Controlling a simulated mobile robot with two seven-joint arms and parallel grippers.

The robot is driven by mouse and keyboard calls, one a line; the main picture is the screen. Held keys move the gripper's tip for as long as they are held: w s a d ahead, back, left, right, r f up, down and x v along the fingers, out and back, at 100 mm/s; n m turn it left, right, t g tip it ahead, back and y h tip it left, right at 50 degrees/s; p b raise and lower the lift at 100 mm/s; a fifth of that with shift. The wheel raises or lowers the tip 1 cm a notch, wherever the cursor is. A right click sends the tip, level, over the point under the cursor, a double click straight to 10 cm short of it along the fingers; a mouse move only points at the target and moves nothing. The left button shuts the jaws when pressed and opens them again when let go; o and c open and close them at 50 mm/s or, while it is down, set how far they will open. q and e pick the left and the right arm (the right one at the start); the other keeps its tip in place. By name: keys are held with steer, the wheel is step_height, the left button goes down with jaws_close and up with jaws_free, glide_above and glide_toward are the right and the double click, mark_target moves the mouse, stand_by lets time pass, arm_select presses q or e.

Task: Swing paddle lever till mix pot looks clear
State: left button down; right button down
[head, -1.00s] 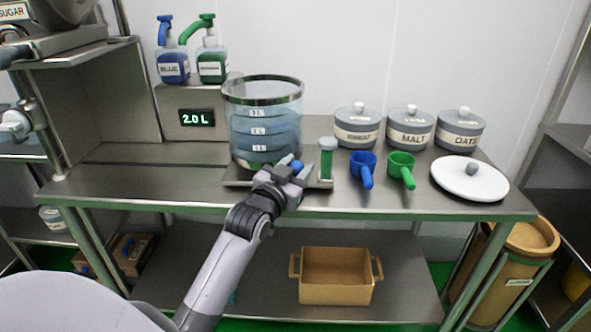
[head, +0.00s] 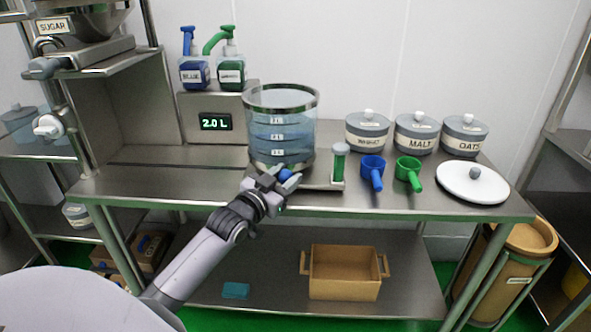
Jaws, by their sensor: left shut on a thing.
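The mix pot (head: 283,128) is a clear vessel with a dark metal rim and level marks, standing on a metal base on the bench. The liquid in it looks pale blue and see-through. My left gripper (head: 277,177) is at the front foot of the pot, shut on the blue knob of the paddle lever (head: 287,175). The fingers hide most of the lever. A small green column with a grey cap (head: 340,162) stands on the base just right of the pot. My right gripper is not in view.
Blue and green scoops (head: 372,172) and a white lid (head: 472,182) lie to the right on the bench. Lidded jars (head: 416,133) stand behind them. Pump bottles (head: 195,73) stand on the box reading 2.0 L (head: 214,124). An open brown crate (head: 344,273) is on the lower shelf.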

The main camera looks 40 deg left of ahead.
arm_select(q)
steer(key=shift+s+a+r+p, duration=0.15)
steer(key=shift+s+a, duration=0.1)
steer(key=shift+a, duration=0.25)
steer(key=shift+s+a+r+p, duration=0.15)
steer(key=shift+s+a, duration=0.1)
steer(key=shift+a, duration=0.2)
steer(key=c, duration=0.7)
jaws_free()
steer(key=shift+f, duration=0.15)
steer(key=shift+s+d+f, duration=0.1)
steer(key=shift+s, duration=0.4)
steer(key=s, duration=0.6)
steer(key=shift+d, duration=0.1)
